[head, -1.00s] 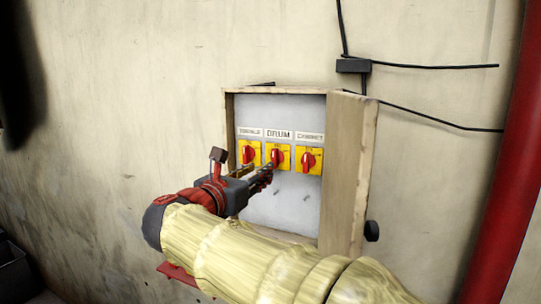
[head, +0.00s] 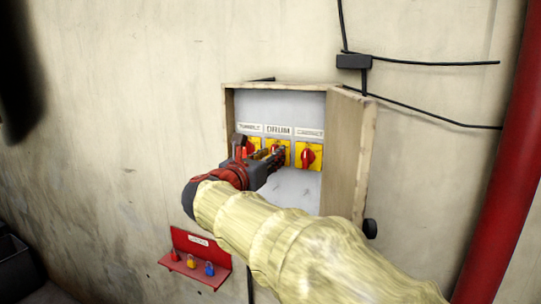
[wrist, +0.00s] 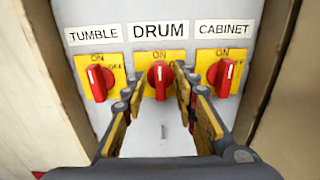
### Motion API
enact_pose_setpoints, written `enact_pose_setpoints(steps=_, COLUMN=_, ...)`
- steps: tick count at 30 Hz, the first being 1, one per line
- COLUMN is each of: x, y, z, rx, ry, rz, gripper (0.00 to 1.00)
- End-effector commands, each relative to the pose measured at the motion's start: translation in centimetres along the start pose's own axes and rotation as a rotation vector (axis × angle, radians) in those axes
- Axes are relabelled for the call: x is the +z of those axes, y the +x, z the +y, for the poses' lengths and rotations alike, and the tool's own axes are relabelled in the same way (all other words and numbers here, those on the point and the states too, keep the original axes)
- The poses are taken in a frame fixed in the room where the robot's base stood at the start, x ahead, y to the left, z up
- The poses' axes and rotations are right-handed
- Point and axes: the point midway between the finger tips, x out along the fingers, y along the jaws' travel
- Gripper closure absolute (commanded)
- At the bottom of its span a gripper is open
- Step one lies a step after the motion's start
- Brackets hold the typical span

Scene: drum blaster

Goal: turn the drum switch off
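The drum switch is a red rotary knob on a yellow plate (wrist: 160,75), under the label DRUM (wrist: 158,31) in the wrist view. Its knob stands upright, pointing at ON. My gripper (wrist: 159,84) is open, with one finger on each side of the drum knob; whether either finger touches it I cannot tell. In the head view my gripper (head: 278,152) partly covers the drum switch (head: 284,146).
The tumble switch (wrist: 97,80) is on the left and the cabinet switch (wrist: 221,75) on the right, close beside my fingers. The box's open door (head: 347,170) stands at the right. A red lock rack (head: 192,262) hangs below left.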

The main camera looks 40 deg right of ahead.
Motion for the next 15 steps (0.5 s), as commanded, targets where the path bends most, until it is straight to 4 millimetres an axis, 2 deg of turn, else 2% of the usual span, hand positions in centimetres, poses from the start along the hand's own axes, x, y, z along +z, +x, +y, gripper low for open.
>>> enact_pose_setpoints(steps=3, x=-0.01, y=-0.03, z=0.0, rx=0.0, ry=0.0, rz=0.0, gripper=0.72)
enact_pose_setpoints(steps=15, x=-0.02, y=-0.05, z=0.0, rx=0.0, ry=0.0, rz=0.0, gripper=0.95)
